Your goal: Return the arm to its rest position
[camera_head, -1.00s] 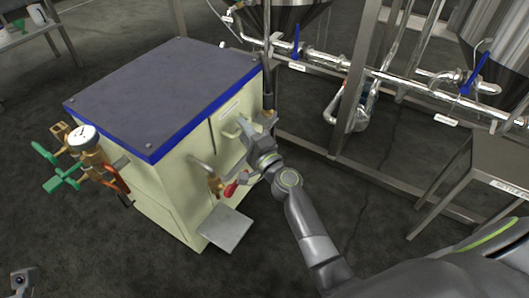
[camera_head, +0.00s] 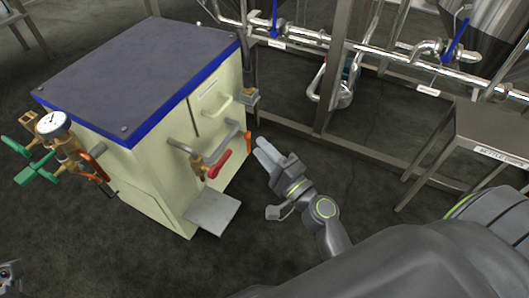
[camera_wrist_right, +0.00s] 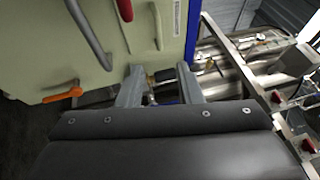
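My right arm (camera_head: 326,208) reaches in from the lower right in the head view. Its gripper (camera_head: 268,158) is over the floor, to the right of the cream cabinet (camera_head: 165,175) and apart from it. In the right wrist view the two grey fingers (camera_wrist_right: 160,88) stand apart with nothing held between them. A small grey part, perhaps of my left gripper (camera_head: 8,273), shows at the bottom left corner of the head view. Most of it is cut off, so its fingers cannot be read.
The cabinet has a grey-blue top, a red valve handle (camera_head: 218,163), an orange handle (camera_head: 248,142) and a low grey plate (camera_head: 213,211). A gauge (camera_head: 51,124) with green handles is at left. Steel pipes (camera_head: 385,56) and a stand (camera_head: 485,150) are behind and right.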

